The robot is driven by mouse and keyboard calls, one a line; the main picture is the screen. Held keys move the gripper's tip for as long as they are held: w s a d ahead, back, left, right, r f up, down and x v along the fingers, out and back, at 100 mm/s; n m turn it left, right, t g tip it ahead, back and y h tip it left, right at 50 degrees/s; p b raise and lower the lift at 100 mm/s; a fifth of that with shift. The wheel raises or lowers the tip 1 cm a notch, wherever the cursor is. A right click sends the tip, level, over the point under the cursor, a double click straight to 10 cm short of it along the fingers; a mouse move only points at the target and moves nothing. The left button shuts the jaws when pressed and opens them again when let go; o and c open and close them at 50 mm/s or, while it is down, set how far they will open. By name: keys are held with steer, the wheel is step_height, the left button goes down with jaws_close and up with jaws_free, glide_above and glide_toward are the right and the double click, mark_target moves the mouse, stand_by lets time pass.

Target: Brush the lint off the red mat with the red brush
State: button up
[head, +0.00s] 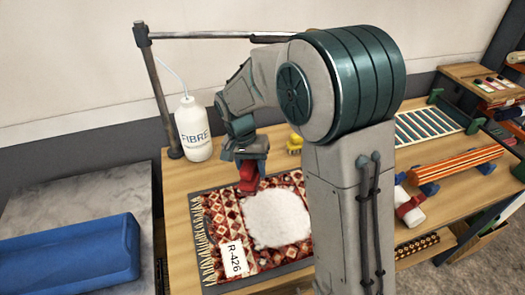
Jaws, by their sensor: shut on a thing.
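The red mat (219,211) has a red and cream diamond pattern and a pale fringe at its left end. It lies on a dark grey sheet on the wooden table. A white fluffy patch of lint (275,219) covers much of its middle. A white tag (233,259) marked R-426 lies on its front left part. My gripper (249,165) is over the mat's back edge, shut on the red brush (249,178). The brush is just behind the lint's upper left; whether it touches the mat I cannot tell. My arm hides the mat's right end.
A white FIBRE bottle (194,130) stands at the table's back left, by a dark post (156,90). A yellow duck (295,143) sits behind the mat. A red and white object (409,208), an orange striped roll (457,168) and a rack (428,124) are right. A blue tray (70,256) is left.

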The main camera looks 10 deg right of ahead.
mark_target(248, 185)
steer(key=s+n, duration=0.1)
steer(key=s+a+n, duration=0.1)
steer(key=s+n, duration=0.2)
steer(key=s, duration=0.1)
steer(key=shift+s+a+r+n+t+h, duration=0.2)
steer(key=shift+a+r+n+t+h, duration=0.1)
steer(key=shift+r+t+h, duration=0.1)
steer(key=shift+n, duration=0.7)
steer(key=f+b, duration=0.1)
steer(key=f, duration=0.1)
steer(key=s+f+b, duration=0.1)
steer(key=f+b, duration=0.1)
steer(key=f, duration=0.1)
steer(key=shift+s+a+f, duration=0.1)
steer(key=shift+s, duration=0.1)
